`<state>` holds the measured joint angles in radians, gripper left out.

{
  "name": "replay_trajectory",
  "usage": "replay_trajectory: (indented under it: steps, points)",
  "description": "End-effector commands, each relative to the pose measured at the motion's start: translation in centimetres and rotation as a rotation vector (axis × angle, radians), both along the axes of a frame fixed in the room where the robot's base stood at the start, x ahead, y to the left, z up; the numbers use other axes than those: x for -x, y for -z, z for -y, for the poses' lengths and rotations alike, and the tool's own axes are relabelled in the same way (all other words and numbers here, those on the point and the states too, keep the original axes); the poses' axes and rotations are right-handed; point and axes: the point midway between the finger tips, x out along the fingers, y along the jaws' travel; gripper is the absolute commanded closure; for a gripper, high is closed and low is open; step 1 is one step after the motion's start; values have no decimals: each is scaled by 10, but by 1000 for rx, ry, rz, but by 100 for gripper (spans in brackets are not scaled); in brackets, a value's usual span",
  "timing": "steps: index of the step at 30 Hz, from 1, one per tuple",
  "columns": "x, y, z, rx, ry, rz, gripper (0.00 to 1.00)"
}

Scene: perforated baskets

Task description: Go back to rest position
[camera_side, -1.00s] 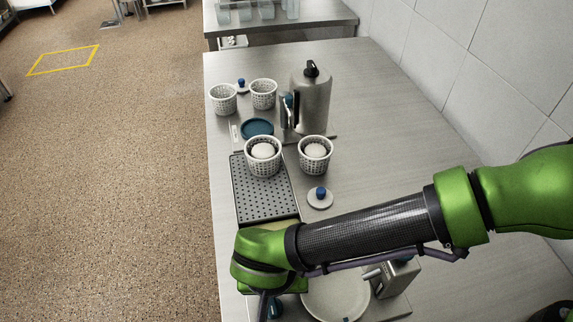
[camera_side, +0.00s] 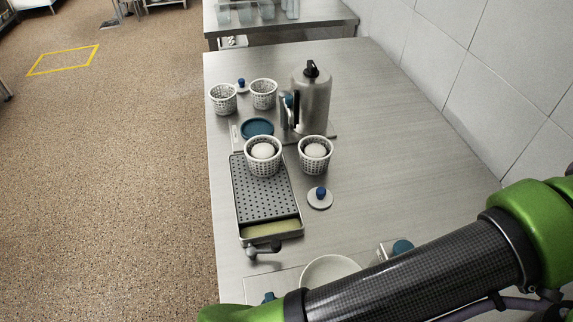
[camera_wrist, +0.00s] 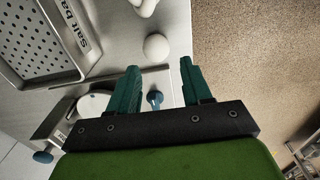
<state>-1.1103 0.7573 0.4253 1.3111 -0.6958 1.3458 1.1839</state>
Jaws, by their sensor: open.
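My gripper (camera_wrist: 158,72) shows in the wrist view with two dark green fingers apart and nothing between them. In the side view my gripper is out of sight below the bottom edge; only the green and black arm crosses the lower right. Two white perforated baskets (camera_side: 263,168) (camera_side: 316,166) stand near the perforated tray, each with a white rounded mass in it. Two more perforated baskets (camera_side: 223,105) (camera_side: 263,101) stand farther back and look empty.
The drain tray (camera_side: 268,200) has yellowish liquid at its near end and a tap below. A steel canister (camera_side: 313,100), a teal disc (camera_side: 257,127) and a blue-knobbed lid (camera_side: 320,199) stand around. A white bowl (camera_side: 329,270) is near the arm. The counter's right side is clear.

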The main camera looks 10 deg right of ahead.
Motion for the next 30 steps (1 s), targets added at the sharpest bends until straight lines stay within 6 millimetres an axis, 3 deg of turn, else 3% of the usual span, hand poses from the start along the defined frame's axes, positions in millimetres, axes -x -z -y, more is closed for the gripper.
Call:
replay_trajectory:
  steps: [5, 9, 14, 20, 24, 30]
  points:
    - [1, 1, -2, -10, -79, -3, 51]
    - [7, 10, 18, 1, -258, -35, 51]
    - [-36, -16, 65, -36, -354, -19, 51]
    - [-100, -59, 148, -103, -343, 49, 51]
    - [-136, -89, 225, -158, -271, 131, 51]
    - [-152, -119, 338, -228, -92, 284, 51]
